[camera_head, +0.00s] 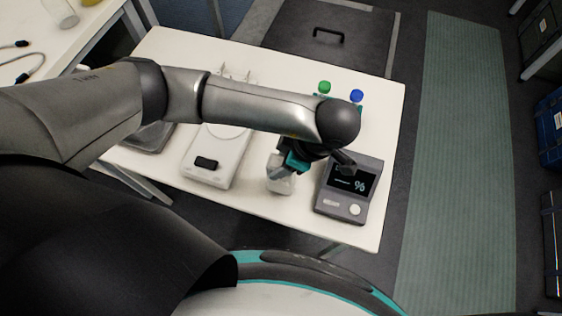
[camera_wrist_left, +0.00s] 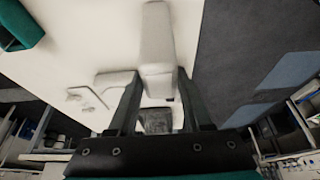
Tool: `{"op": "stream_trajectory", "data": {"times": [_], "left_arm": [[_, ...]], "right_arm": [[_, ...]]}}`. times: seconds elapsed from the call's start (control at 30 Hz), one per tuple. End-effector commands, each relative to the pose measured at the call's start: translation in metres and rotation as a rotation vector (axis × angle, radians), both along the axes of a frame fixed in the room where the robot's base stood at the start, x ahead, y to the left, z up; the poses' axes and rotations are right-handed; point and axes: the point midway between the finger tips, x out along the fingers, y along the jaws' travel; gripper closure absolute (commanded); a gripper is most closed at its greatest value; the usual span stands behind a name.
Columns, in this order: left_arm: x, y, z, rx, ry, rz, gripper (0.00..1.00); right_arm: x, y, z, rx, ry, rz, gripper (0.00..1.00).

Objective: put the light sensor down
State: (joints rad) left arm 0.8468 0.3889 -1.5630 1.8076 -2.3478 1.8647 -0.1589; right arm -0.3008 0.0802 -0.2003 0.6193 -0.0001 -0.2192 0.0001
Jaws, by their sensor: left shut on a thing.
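My left gripper (camera_head: 287,170) hangs over the front part of the white table, pointing down. It is shut on a small pale piece, which I take to be the light sensor (camera_head: 281,185). The sensor is just left of a grey box with a dark "%" display (camera_head: 345,192). In the left wrist view, a pale block (camera_wrist_left: 158,84) shows between the two dark fingers (camera_wrist_left: 158,76). The fingers and forearm hide parts of it, and I cannot tell whether it touches the table. My right gripper is not in view.
A white flat device (camera_head: 213,165) stands left of the sensor. Bottles with a green cap (camera_head: 324,87) and a blue cap (camera_head: 356,96) stand at the back. The white table (camera_head: 385,110) ends just right of the display box. Another white table (camera_head: 50,45) is at the upper left.

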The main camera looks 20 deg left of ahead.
Motion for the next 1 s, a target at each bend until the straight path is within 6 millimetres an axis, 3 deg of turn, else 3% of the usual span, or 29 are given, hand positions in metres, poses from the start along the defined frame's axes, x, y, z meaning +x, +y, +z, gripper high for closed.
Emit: {"op": "stream_trajectory", "data": {"times": [0.43, 0.47, 0.7, 1.0], "left_arm": [[0.0006, -0.0002, -0.0107, -0.001, -0.002, -0.001, 1.0], [0.0002, -0.0001, -0.0099, -0.001, -0.001, 0.0, 0.47], [0.0002, 0.0, -0.0093, -0.001, -0.001, 0.0, 0.2], [0.0001, 0.0001, -0.0074, -0.001, -0.001, 0.0, 0.2]], "right_arm": [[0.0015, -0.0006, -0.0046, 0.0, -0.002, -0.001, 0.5], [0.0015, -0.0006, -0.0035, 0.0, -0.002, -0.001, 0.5], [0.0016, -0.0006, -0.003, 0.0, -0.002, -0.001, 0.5], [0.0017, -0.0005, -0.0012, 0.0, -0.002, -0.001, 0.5]]}}
